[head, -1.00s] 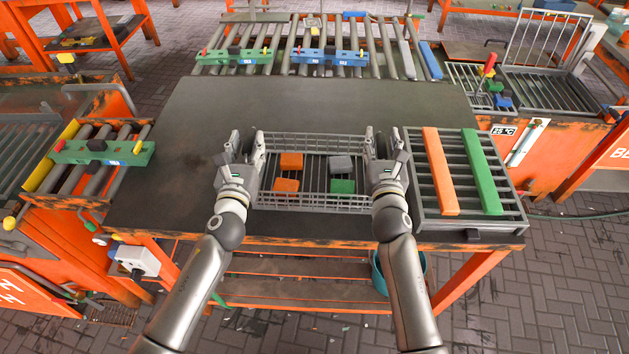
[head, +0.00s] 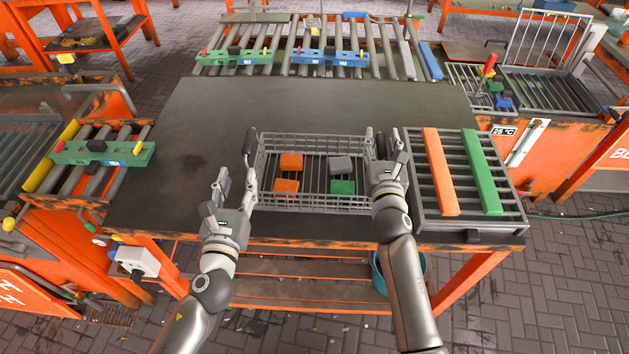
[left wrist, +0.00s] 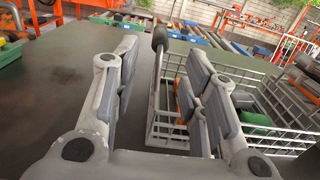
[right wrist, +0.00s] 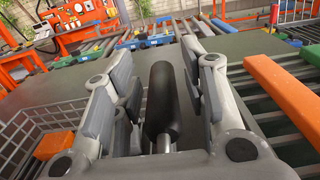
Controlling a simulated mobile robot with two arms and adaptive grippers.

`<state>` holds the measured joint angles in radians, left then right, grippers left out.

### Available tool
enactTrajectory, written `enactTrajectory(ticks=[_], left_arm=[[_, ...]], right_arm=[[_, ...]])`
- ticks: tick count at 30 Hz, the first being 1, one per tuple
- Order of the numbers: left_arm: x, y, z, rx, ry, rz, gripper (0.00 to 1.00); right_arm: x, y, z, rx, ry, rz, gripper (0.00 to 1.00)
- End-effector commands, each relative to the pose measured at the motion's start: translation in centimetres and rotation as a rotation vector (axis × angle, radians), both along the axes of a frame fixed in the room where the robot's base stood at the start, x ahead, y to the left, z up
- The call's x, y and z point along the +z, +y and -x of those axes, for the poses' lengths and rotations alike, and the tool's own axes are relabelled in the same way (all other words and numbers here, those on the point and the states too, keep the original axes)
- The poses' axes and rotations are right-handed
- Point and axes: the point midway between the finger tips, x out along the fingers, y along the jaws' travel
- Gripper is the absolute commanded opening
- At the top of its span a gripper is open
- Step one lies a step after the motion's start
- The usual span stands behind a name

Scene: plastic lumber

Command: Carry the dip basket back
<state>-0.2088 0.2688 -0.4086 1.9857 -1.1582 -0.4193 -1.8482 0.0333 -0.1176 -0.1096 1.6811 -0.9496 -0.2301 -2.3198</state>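The dip basket (head: 317,203), a grey wire basket, stands on the dark table near its front edge. It holds two orange blocks (head: 291,161), a grey block (head: 341,163) and a green block (head: 342,187). Its left handle (left wrist: 159,42) has a dark grip and stands upright. My left gripper (head: 233,188) is open at the basket's front left; in the left wrist view the handle shows between and beyond the fingers. My right gripper (head: 385,150) is open around the black right handle (right wrist: 160,98), with gaps visible on both sides of it.
A slatted rack (head: 464,221) with an orange and a green bar stands close right of the basket. The dark table (head: 310,105) is bare behind and left of it. Roller conveyors with green (head: 234,56) and blue (head: 330,57) carriers lie beyond the back edge.

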Motion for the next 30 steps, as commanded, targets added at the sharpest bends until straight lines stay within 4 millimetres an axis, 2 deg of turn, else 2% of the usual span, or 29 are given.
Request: enactTrajectory(ticks=[5, 10, 24, 30], left_arm=[[0.0, 0.1, 0.9, 0.0, 0.0, 0.0, 0.4], [0.0, 0.1, 1.0, 0.0, -0.001, -0.001, 0.4], [0.0, 0.1, 1.0, 0.0, 0.0, 0.0, 0.4], [0.0, 0.1, 1.0, 0.0, 0.0, 0.0, 0.4]], right_arm=[[0.0, 0.0, 0.1, 0.0, 0.0, 0.0, 0.4], [-0.1, 0.1, 1.4, 0.001, 0.001, 0.001, 0.4], [-0.1, 0.7, 9.3, 0.0, 0.002, 0.0, 0.4], [-0.1, 0.8, 11.3, 0.0, 0.001, -0.001, 0.4]])
